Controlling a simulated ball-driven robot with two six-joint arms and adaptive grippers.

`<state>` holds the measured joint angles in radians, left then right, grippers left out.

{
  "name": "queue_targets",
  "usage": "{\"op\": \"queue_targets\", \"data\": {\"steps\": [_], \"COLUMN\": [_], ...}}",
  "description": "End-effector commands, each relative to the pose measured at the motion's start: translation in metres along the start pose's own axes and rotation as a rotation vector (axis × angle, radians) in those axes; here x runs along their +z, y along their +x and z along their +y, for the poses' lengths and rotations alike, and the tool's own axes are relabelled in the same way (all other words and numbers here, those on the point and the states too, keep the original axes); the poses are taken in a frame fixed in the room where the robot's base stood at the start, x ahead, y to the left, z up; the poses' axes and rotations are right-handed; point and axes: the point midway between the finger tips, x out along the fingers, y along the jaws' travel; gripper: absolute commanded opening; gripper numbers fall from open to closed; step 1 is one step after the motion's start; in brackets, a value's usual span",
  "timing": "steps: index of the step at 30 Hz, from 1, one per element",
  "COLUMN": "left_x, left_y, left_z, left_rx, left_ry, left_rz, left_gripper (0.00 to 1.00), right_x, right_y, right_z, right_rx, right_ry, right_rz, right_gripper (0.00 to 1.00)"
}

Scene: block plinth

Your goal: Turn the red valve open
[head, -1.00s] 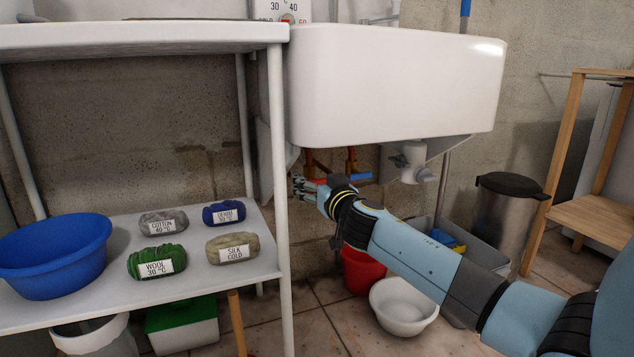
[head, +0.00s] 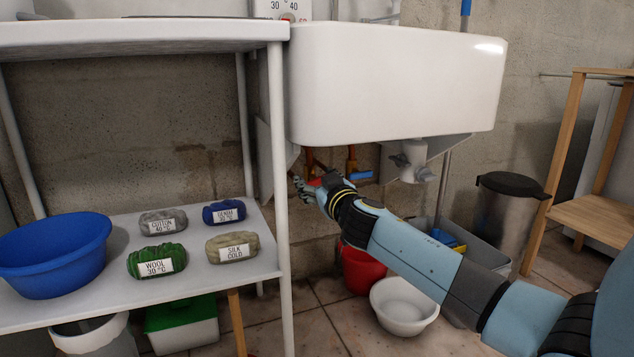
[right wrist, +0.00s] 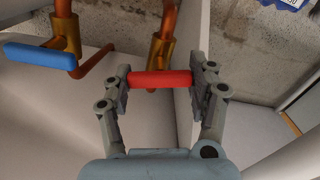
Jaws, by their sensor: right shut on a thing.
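The red valve (right wrist: 160,79) has a bar-shaped red handle on a brass body with a copper pipe, under the white sink. In the right wrist view its handle lies crosswise between the two fingers of my right gripper (right wrist: 166,78), which is shut on its ends. In the head view my right gripper (head: 308,188) is at the pipes below the sink's left end, and only a small part of the red handle (head: 316,183) shows. My left gripper is not in view.
A blue-handled valve (right wrist: 40,56) sits close by on a neighbouring pipe. The sink (head: 400,85) hangs just above my gripper, and a white shelf (head: 200,283) stands to its left. A red bucket (head: 360,270) and a white basin (head: 404,306) are on the floor below.

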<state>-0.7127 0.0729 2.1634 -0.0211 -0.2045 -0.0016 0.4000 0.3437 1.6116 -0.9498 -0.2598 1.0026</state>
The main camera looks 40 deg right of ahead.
Motion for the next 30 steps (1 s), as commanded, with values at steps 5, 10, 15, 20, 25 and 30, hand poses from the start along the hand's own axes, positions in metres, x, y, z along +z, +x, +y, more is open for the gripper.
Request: {"op": "queue_targets", "data": {"steps": [5,10,15,20,25,30], "left_x": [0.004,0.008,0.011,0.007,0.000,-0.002], "left_y": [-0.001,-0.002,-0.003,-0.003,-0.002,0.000], "left_z": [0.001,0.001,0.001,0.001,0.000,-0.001], "left_rx": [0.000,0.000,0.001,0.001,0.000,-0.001], "left_ry": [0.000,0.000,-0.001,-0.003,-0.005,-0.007], "left_rz": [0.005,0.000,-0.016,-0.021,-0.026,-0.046], "left_gripper": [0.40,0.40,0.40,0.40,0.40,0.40], "right_x": [0.001,0.001,0.002,0.002,0.002,0.003], "right_y": [-0.001,-0.001,-0.001,-0.001,-0.001,-0.001], "right_z": [-0.001,-0.002,-0.003,-0.003,-0.004,-0.004], "right_rx": [-0.001,-0.002,-0.002,-0.002,-0.002,-0.003], "right_ry": [-0.167,-0.329,-0.489,-0.641,-0.803,-0.957], "right_rz": [-0.001,-0.001,-0.002,-0.002,-0.001,-0.001], "right_gripper": [0.26,0.26,0.26,0.26,0.26,0.26]}}
